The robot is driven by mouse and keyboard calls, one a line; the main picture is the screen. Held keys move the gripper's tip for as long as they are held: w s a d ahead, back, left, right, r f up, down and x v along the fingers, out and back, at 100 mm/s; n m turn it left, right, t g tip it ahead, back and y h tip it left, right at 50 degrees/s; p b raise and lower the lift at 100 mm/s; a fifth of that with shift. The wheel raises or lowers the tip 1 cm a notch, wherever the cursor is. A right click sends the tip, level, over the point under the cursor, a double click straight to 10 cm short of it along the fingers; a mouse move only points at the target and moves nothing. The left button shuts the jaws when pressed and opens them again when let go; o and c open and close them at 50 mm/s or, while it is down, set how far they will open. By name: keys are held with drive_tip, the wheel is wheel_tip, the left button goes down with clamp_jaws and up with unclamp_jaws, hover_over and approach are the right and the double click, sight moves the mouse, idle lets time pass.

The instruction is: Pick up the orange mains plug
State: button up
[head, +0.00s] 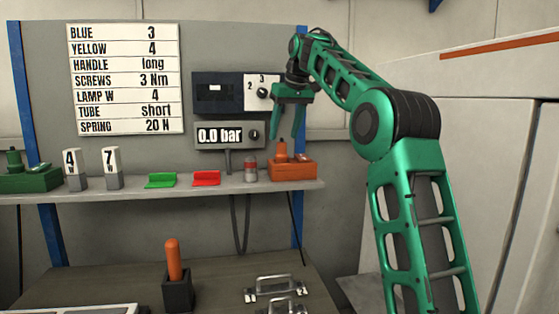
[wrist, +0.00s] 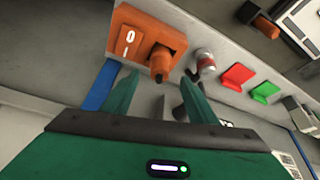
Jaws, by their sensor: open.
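The orange mains plug (head: 281,150) stands upright in the orange socket box (head: 292,171) at the right end of the shelf. In the wrist view the plug (wrist: 161,60) points towards me from the socket box (wrist: 125,22), beside a switch marked 0 and I. My green gripper (head: 287,128) is open and empty, pointing down just above the plug. In the wrist view its two fingertips (wrist: 159,82) lie on either side of the plug's end, apart from it.
A small grey and red cylinder (head: 250,169) stands close left of the socket box. A pressure display (head: 229,135) and a dial panel (head: 262,92) are on the wall behind.

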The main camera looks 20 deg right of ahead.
sight(282, 145)
drive_tip(key=shift+x, duration=3.4)
drive_tip(key=shift+s, duration=0.15)
drive_tip(key=c, duration=1.2)
drive_tip(key=shift+r, duration=0.1)
drive_tip(key=shift+r, duration=0.5)
wheel_tip(282, 145, up, 3)
drive_tip(key=shift+f, duration=0.1)
drive_tip(key=s+a+r, duration=0.1)
drive_tip(key=a+r, duration=0.1)
drive_tip(key=a, duration=0.1)
drive_tip(key=s+a+r, duration=0.2)
drive_tip(key=a, duration=0.2)
drive_tip(key=s+a+r, duration=0.1)
drive_tip(key=a+r, duration=0.2)
drive_tip(key=shift+s+a, duration=0.2)
drive_tip(key=shift+a, duration=0.2)
